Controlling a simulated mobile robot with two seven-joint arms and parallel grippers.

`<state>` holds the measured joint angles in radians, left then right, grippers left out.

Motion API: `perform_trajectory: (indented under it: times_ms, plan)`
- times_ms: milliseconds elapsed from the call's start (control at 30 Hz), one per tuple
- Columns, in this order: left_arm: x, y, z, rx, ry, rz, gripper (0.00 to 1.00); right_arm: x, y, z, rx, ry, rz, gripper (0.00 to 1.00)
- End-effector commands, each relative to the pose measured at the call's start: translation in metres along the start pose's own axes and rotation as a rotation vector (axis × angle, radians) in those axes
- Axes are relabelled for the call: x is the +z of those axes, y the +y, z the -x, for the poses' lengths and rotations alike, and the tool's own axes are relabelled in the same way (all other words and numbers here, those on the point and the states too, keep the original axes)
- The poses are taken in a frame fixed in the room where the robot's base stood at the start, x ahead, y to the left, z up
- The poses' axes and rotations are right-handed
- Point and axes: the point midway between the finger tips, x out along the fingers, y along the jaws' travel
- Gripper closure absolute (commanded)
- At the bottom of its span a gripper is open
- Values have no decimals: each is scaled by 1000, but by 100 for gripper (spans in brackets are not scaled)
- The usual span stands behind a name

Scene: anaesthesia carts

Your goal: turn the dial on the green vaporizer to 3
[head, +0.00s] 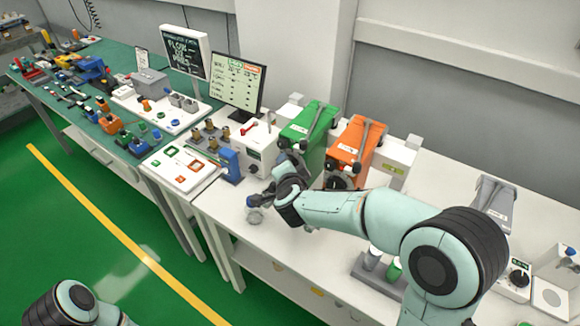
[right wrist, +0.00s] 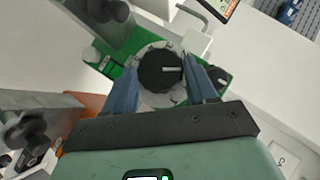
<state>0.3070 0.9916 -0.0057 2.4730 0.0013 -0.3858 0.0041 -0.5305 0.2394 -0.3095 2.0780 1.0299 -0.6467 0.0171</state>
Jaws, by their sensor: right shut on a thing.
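The green vaporizer (head: 310,122) stands on the white bench left of the orange vaporizer (head: 356,142); its green body (right wrist: 221,77) also shows in the right wrist view. Its black dial (right wrist: 160,71) with a pale pointer line sits on a light ring with markings too small to read. My right gripper (right wrist: 162,80) is shut on the dial, one blue finger on each side. In the head view my right gripper (head: 268,197) is in front of the green vaporizer and its arm hides the dial. My left arm shows at the lower left, but its gripper is out of view.
A monitor (head: 238,82) and a white unit (head: 252,148) with a blue block (head: 229,164) stand to the left. A grey vaporizer (head: 493,200) stands at the right. A green-topped table (head: 60,90) holds many small parts.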

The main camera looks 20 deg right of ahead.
Motion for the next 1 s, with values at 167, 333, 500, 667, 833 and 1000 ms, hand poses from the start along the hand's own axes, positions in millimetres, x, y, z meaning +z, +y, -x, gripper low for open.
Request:
perform_trajectory:
  times_ms: [167, 333, 500, 667, 833, 1000]
  plan:
    - [-1, 0, 1, 0, 1, 0, 100, 1, -6, 0, 111, 2, 113, 74]
    - [0, 0, 0, 0, 0, 0, 100, 1, -8, -1, 227, 4, 225, 74]
    - [0, 0, 0, 0, 0, 0, 100, 2, -10, -3, 345, 5, 338, 74]
    - [0, 0, 0, 0, 0, 0, 100, 3, -12, -4, 454, 5, 447, 74]
    - [-1, 0, 0, 0, 0, 0, 100, 5, -14, -5, 571, 5, 562, 74]
    - [-1, 0, 0, 0, 0, 0, 100, 6, -15, -7, 683, 5, 674, 74]
